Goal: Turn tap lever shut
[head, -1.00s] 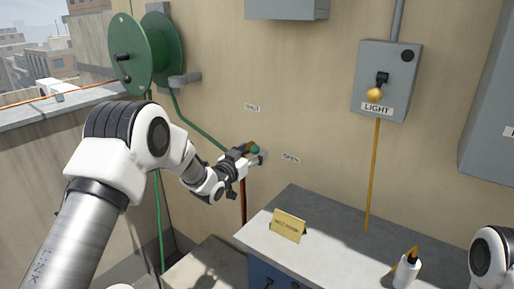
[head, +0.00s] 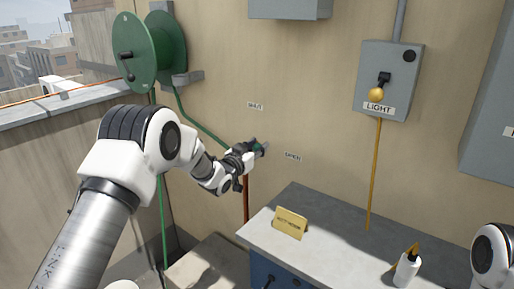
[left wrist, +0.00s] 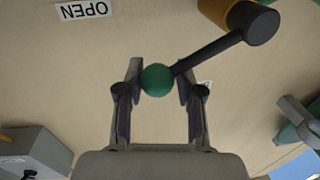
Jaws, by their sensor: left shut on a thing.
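The tap lever is a dark rod (left wrist: 212,52) with a green ball knob (left wrist: 157,79) at its end, seen in the left wrist view. The rod runs up and right to a dark round hub (left wrist: 262,27) beside an orange-brown body. My left gripper (head: 260,148) is shut on the green knob, with a finger on each side of it; the fingers also show in the left wrist view (left wrist: 158,88). In the head view the gripper hides most of the tap. It is between the SHUT label (head: 255,105) and the OPEN label (head: 292,156). My right gripper is out of view.
A green hose reel (head: 140,52) hangs at upper left. A grey-topped counter (head: 345,240) below right bears a brass sign (head: 290,223) and a white bottle (head: 407,270). A grey light switch box (head: 388,85) is on the wall. The wall around the labels is clear.

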